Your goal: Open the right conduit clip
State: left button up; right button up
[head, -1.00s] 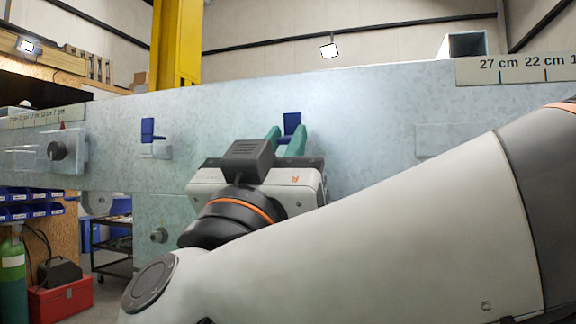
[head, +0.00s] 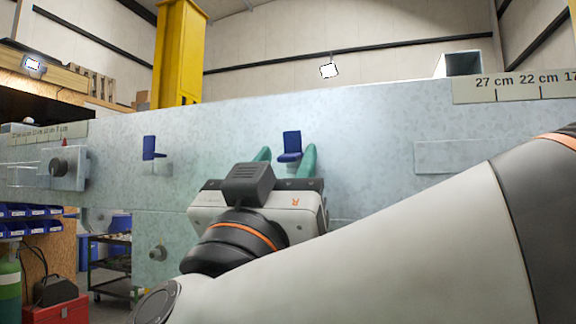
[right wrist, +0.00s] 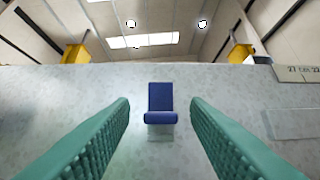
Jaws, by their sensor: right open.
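The right conduit clip (head: 291,143) is a small blue piece on the galvanised beam face, with an upright plate and a lip at its foot. In the right wrist view the clip (right wrist: 160,103) is centred between the fingers, with clear gaps on both sides. My right gripper (head: 286,156) has green fingers, is open and empty, and points at the beam just below and around the clip. A second blue clip (head: 150,148) of similar shape is to the left on the same beam. My left gripper is not in view.
The beam face (head: 370,150) is mostly flat and bare. A grey box with a black knob (head: 60,167) protrudes at the left. A scale label (head: 515,86) is at the upper right. My right arm covers the lower right.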

notch_tip(320, 180, up, 10)
dwell(0.5)
jog(key=shift+f, duration=0.1)
